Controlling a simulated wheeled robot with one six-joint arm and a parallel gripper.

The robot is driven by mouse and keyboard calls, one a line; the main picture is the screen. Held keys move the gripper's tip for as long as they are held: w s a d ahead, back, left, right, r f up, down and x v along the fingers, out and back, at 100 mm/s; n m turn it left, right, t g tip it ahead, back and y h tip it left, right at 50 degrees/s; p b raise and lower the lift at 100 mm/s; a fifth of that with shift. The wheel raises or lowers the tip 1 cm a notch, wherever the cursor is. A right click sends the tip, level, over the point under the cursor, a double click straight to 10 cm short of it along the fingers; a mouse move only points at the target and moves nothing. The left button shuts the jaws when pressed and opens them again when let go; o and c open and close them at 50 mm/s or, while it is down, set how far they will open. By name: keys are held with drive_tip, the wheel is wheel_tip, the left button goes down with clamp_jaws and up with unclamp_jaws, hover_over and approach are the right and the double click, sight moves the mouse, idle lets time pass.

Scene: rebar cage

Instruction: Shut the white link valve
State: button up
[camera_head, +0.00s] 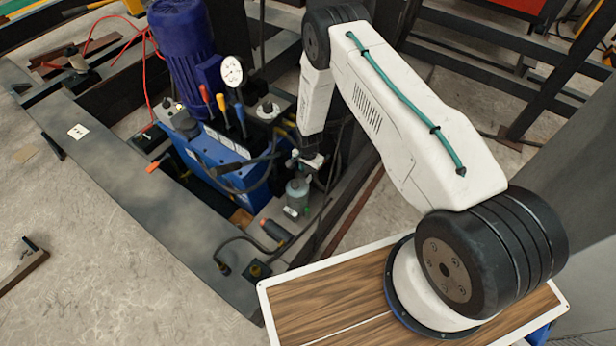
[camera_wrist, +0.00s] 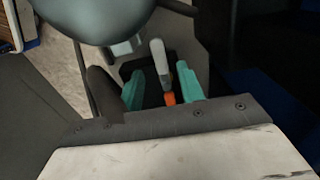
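A white lever with an orange part at its lower end, which looks like the white link valve's handle (camera_wrist: 161,62), shows in the middle of the wrist view. My gripper (camera_wrist: 162,88) has two teal fingertips, one on each side of the lever. The fingers are apart, with dark gaps between them and the lever, so it is not clamped. The valve body is mostly hidden in shadow. In the head view my arm comes down beside the blue hydraulic unit (camera_head: 215,158), and the lever cannot be made out there.
A large grey rounded body (camera_wrist: 110,15) is close above the fingers in the wrist view. The head view shows a purple motor (camera_head: 185,50), a white gauge (camera_head: 231,72), several coloured-handled levers, a grey canister (camera_head: 298,193) and black hoses crowding the area. A dark steel beam (camera_head: 150,205) runs along the left.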

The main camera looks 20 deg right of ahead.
sight(308, 180)
drive_tip(key=shift+f, duration=2.05)
